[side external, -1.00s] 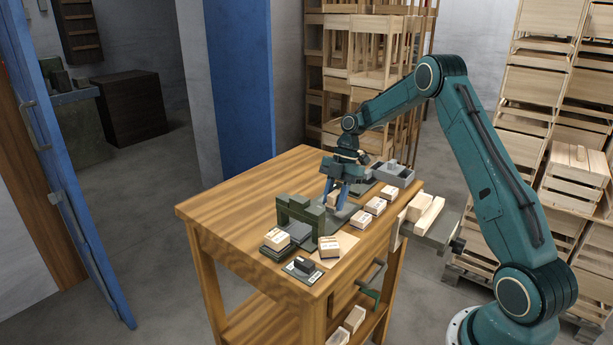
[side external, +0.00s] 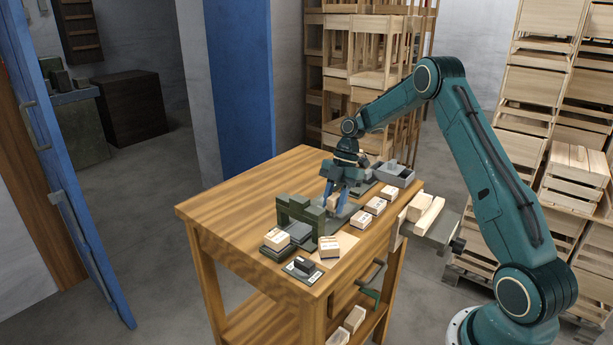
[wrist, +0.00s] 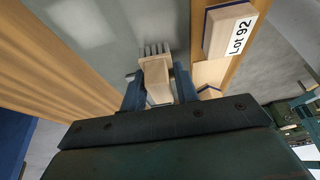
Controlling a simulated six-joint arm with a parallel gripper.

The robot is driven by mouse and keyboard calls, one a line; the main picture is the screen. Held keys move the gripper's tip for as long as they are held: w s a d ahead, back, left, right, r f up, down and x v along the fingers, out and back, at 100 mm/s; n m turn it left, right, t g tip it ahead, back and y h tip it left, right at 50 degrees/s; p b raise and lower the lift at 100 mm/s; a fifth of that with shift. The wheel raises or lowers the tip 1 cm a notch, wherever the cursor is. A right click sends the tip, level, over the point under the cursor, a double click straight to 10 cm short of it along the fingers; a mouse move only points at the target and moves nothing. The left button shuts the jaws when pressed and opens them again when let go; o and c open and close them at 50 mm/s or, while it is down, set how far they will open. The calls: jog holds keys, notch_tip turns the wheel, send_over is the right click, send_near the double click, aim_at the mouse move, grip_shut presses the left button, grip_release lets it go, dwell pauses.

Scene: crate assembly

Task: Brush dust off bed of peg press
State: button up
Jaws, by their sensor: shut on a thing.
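My gripper (side external: 338,199) is lowered beside the dark green peg press (side external: 298,212) on the wooden workbench. In the wrist view my gripper (wrist: 158,90) is shut on a pale wooden brush (wrist: 156,72), with one finger on each side of its handle. The brush's grey bristles (wrist: 155,49) point away from me over a smooth grey plate (wrist: 95,22), which looks like the press bed. I cannot tell whether the bristles touch it. No dust can be made out. The side view barely shows the brush between my fingers.
A block labelled Lot 92 (wrist: 231,32) lies close right of the brush. Several labelled blocks (side external: 375,205) line the bench's right side near a grey tray (side external: 394,174). Another block (side external: 276,239) sits before the press. The bench's left side (side external: 235,205) is clear.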

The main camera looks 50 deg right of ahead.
aim_at(348, 202)
jog(key=shift+f, duration=0.5)
jog(key=shift+d, duration=0.15)
jog(key=shift+d+r, duration=0.1)
jog(key=shift+d, duration=1.75)
jog(key=shift+d, duration=0.15)
jog(key=shift+d, duration=1.85)
jog(key=shift+w, duration=0.15)
jog(key=shift+w, duration=0.5)
